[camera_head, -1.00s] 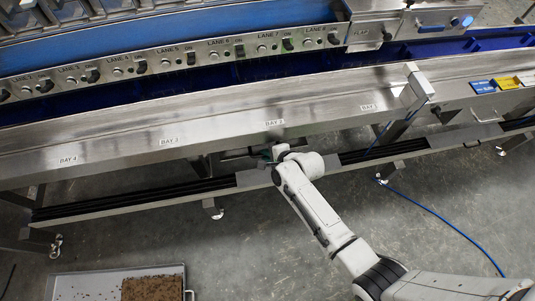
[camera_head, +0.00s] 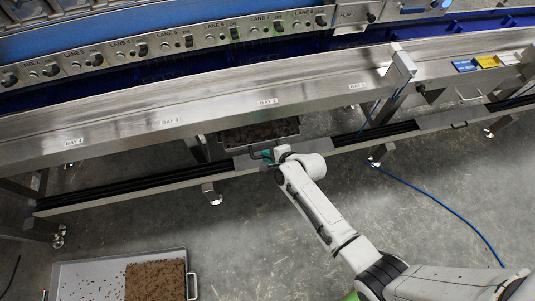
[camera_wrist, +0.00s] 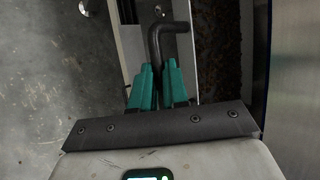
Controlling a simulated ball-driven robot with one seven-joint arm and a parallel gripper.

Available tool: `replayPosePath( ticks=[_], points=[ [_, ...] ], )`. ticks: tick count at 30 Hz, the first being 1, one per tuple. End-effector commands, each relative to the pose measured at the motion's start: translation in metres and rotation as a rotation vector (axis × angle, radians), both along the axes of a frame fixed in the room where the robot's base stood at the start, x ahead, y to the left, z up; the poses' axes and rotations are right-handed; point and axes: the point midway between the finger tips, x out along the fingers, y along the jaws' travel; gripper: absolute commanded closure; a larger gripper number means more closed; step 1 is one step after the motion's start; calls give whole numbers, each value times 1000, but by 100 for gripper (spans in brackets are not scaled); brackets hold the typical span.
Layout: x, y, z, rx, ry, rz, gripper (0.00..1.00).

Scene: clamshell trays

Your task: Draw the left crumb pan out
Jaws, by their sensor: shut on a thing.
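In the wrist view, the teal fingers of my gripper (camera_wrist: 157,85) close around the lower end of the handle (camera_wrist: 166,29), with the crumbs (camera_wrist: 216,45) to the right.
A grey tray (camera_head: 86,281) holding a brown crumb heap (camera_head: 155,281) lies on the floor at lower left. A low rail (camera_head: 130,192) runs under the bench (camera_head: 200,103). A blue hose (camera_head: 440,211) crosses the floor at right. The floor in front is mostly clear.

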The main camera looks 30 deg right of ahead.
Motion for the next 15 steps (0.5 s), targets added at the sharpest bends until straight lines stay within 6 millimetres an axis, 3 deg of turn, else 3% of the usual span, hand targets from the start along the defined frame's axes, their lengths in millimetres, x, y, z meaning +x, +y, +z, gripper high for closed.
replayPosePath(
  ticks=[8, 9, 15],
  points=[
    [-1, 0, 0, -2, 1, 1, 100],
    [-1, 0, 0, -2, 1, 1, 82],
    [0, 0, 0, -1, 0, 1, 63]
  ],
)
